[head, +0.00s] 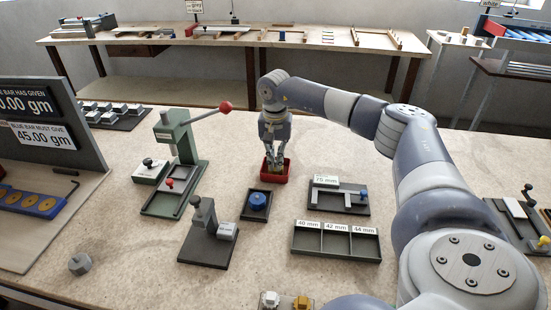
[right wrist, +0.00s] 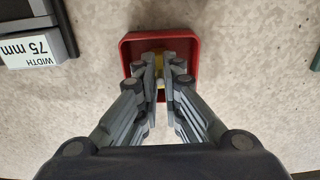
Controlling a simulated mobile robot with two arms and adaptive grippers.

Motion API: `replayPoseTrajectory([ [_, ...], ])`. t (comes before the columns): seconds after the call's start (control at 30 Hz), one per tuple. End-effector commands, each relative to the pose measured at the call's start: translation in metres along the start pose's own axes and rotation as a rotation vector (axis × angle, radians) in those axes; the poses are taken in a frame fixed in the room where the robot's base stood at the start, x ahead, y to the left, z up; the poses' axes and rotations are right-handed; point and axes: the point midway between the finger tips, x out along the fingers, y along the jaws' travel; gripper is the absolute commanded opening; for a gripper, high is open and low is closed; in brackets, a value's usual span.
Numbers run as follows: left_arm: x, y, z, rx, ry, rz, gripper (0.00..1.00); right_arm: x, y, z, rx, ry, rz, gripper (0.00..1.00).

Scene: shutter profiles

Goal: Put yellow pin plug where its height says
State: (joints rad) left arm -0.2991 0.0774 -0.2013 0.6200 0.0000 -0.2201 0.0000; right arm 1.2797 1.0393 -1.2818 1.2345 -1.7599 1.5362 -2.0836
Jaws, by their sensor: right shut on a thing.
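My right gripper (head: 275,160) points down into a small red tray (head: 284,177), and its fingers are closed together there. In the right wrist view the fingers (right wrist: 162,88) are shut on a yellow piece, the yellow pin plug (right wrist: 158,63), inside the red tray (right wrist: 128,50). The fingers hide most of the plug, and I cannot tell whether it touches the tray floor. A dark three-part tray (head: 336,253) has compartments labelled 40 mm, 42 mm and 44 mm. A grey stand with a post (head: 205,225) is to its left. My left gripper is not in view.
A green lever press (head: 185,160) with a red knob stands left of the red tray. A blue round piece (head: 257,200) sits in a dark holder in front. A 75 mm width gauge (head: 340,203) is right. A grey hexagonal piece (head: 80,264) lies at front left.

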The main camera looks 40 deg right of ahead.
Motion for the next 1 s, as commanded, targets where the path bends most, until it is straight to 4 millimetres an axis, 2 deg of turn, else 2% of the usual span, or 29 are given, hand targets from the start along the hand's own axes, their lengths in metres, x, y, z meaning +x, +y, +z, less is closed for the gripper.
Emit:
replayPoseTrajectory([
  [0.07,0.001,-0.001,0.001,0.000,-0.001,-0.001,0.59,0.002,0.000,0.000,0.000,0.000,0.000,0.00],
  [0.17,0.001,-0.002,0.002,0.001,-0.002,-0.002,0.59,0.002,0.000,0.000,0.000,0.000,0.000,0.23],
  [0.2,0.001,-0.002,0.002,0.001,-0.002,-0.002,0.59,0.002,0.000,0.000,0.000,0.000,0.000,0.27],
  [0.6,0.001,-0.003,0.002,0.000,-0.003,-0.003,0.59,-0.004,-0.001,0.000,0.000,0.001,-0.002,0.27],
  [0.77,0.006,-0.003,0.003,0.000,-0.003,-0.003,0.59,-0.027,-0.002,-0.001,-0.001,0.003,-0.006,0.27],
  [1.0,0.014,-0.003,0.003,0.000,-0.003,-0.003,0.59,-0.079,-0.001,0.000,0.000,0.003,-0.004,0.27],
])
